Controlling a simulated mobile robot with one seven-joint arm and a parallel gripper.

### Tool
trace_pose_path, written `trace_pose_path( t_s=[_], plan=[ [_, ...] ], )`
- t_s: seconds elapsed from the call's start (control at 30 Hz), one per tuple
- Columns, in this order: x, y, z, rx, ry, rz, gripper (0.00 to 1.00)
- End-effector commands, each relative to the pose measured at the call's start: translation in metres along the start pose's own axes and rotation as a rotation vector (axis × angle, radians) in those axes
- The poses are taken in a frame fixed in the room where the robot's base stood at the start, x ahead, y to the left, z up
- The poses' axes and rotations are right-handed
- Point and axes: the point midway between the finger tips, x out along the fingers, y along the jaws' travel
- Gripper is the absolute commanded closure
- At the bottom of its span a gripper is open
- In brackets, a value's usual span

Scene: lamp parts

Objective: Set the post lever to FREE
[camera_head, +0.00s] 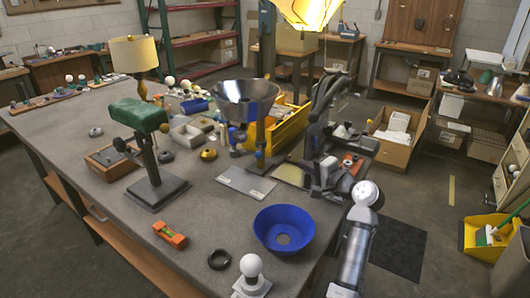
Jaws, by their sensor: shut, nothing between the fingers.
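A tall blue-grey post (266,45) rises from the right part of the workbench. My metallic arm (355,250) comes up from the bottom, right of the bench. What looks like my gripper (319,176) is beyond its white joint, shut and empty, right of the post's base and apart from it. Its fingertips are hard to make out among the dark parts there.
A blue bowl (285,228), a white ball on a base (251,275), a black ring (219,260) and an orange level (169,234) lie at the front. A green cushioned stand (140,115) is left. A yellow bin (284,130) and a dark curved device (322,105) crowd the post.

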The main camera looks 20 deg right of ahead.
Motion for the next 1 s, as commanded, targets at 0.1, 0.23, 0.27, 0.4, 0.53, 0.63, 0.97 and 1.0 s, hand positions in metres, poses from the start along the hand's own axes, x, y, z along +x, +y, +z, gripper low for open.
trace_pose_path(
  t_s=[0.1, 0.23, 0.27, 0.4, 0.53, 0.63, 0.97, 1.0],
  plan=[
    [-0.001, 0.000, -0.001, 0.002, 0.001, 0.000, 1.00],
    [-0.001, 0.000, -0.001, 0.001, 0.001, 0.000, 1.00],
    [-0.001, 0.000, -0.001, 0.001, 0.001, 0.000, 1.00],
    [0.002, 0.000, 0.000, 0.001, 0.000, 0.001, 1.00],
    [0.014, -0.002, -0.001, 0.001, -0.001, 0.001, 1.00],
    [0.032, -0.003, 0.000, 0.002, -0.002, 0.002, 1.00],
    [0.102, -0.003, -0.001, 0.001, -0.001, 0.003, 1.00],
    [0.106, -0.004, 0.005, 0.002, -0.002, 0.003, 1.00]
  ],
)
